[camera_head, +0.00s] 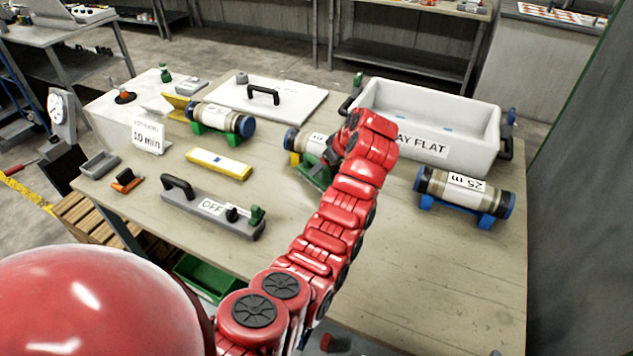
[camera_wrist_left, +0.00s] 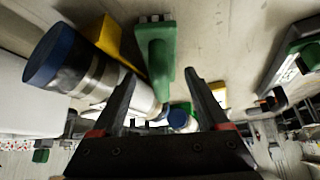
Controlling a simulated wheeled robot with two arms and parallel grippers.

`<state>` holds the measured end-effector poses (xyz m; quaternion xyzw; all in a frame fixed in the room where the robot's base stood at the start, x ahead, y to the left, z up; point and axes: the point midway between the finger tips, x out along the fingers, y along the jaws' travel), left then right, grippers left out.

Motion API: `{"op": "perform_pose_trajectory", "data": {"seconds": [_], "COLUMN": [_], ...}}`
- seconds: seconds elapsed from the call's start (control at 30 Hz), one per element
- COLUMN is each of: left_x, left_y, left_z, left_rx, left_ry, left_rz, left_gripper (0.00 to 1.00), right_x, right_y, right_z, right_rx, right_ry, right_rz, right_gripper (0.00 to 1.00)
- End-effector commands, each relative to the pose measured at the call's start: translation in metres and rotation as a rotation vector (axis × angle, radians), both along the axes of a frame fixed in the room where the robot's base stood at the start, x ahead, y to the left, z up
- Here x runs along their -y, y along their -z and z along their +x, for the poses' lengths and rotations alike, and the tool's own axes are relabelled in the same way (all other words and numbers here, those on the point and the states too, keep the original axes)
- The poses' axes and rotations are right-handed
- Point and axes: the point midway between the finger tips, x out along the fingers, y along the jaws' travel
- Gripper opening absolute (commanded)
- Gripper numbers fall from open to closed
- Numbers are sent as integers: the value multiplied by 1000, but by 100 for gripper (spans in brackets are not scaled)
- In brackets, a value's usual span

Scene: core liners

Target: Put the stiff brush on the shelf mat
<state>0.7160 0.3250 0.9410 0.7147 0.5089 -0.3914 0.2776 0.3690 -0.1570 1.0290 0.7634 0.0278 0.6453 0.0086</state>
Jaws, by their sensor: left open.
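A green-handled brush (camera_wrist_left: 158,52) with a dark bristled end lies beside the middle core cylinder. In the head view it is a green shape (camera_head: 318,175), partly covered by my left arm. My left gripper (camera_wrist_left: 162,90) is open in the wrist view; the green handle lies in line with the gap between its fingers, with no clear contact. In the head view the left gripper (camera_head: 333,154) is at the middle cylinder, mostly hidden by the red wrist. I cannot make out the shelf mat. My right gripper is not in view.
The middle cylinder (camera_head: 292,139) sits on a yellow cradle, close to the fingers. A white tub (camera_head: 430,118) stands behind, a blue-cradled cylinder (camera_head: 465,186) right, a green-cradled one (camera_head: 222,120) left. A grey OFF bar (camera_head: 205,210) lies in front. The table's front right is clear.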

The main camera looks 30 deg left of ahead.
Motion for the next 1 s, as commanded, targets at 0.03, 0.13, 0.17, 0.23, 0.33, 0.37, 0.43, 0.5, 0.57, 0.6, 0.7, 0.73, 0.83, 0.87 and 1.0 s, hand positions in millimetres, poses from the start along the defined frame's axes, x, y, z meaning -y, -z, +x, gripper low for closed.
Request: {"op": "perform_pose_trajectory", "data": {"seconds": [0.03,0.13,0.17,0.23,0.33,0.37,0.43,0.5,0.57,0.6,0.7,0.73,0.83,0.87,1.0], "left_x": [-3,-5,-6,-9,-15,-18,-24,-30,-33,-35,-35,-35,-34,-34,-34], "left_y": [4,8,9,13,25,30,40,50,56,57,57,57,57,57,57], "left_z": [1,2,2,3,4,5,8,9,10,11,12,12,12,12,12], "left_rx": [0,2,1,0,-5,-5,-1,-3,-4,-2,1,1,2,2,0], "left_ry": [0,1,1,0,-2,-2,-1,-2,-1,0,2,2,1,1,1], "left_rz": [0,-1,0,0,0,0,-1,-1,-1,0,0,0,-1,-1,0], "left_gripper": [78,78,78,78,78,78,78,78,78,78,78,78,72,67,42], "right_x": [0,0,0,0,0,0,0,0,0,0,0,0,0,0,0], "right_y": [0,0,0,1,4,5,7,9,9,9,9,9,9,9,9], "right_z": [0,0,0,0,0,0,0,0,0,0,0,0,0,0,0], "right_rx": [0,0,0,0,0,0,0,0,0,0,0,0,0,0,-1], "right_ry": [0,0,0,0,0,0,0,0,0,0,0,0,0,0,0], "right_rz": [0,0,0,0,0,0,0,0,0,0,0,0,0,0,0], "right_gripper": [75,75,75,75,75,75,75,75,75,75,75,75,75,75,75]}}
